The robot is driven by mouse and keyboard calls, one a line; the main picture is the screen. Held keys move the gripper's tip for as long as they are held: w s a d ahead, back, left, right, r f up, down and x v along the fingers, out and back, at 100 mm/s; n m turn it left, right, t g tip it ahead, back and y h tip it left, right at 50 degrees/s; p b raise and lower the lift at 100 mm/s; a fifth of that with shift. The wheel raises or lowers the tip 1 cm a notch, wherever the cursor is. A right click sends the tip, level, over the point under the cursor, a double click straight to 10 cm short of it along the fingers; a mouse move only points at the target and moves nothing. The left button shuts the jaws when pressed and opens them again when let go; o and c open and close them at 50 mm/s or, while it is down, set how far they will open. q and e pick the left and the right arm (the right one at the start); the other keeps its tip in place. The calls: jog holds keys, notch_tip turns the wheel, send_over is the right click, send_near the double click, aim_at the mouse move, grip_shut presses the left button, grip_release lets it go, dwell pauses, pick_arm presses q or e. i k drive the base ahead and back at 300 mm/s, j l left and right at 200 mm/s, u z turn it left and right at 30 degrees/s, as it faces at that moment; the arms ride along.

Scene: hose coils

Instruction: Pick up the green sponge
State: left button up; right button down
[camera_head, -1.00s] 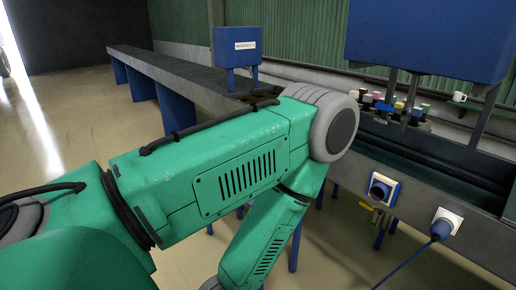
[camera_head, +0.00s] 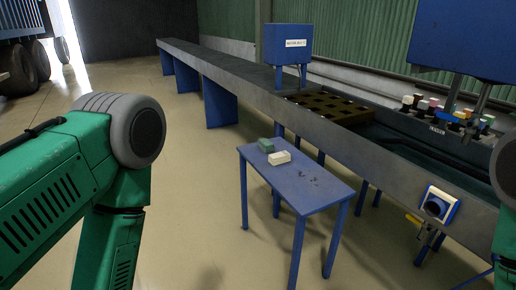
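A small green block, which looks like the green sponge (camera_head: 266,145), lies on a small blue table (camera_head: 310,193) near its far left corner. A cream-white block (camera_head: 279,158) lies right beside it, nearer to me. My green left arm fills the left side of the view, well to the left of the table. Its gripper is out of the picture. A piece of green at the right edge looks like part of my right arm. That gripper is not seen either.
A long grey bench (camera_head: 225,76) on blue legs runs behind the table, with a dark grid (camera_head: 328,106) and a blue labelled box (camera_head: 288,44). Coloured items (camera_head: 455,115) stand at the right. A socket (camera_head: 437,205) is on the bench front. Floor left of the table is clear.

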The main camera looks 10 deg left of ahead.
aim_at(266, 146)
jog(key=u, duration=0.35)
jog(key=i+j+z, duration=0.2)
jog(key=i+j, duration=0.75)
jog(key=i, duration=0.15)
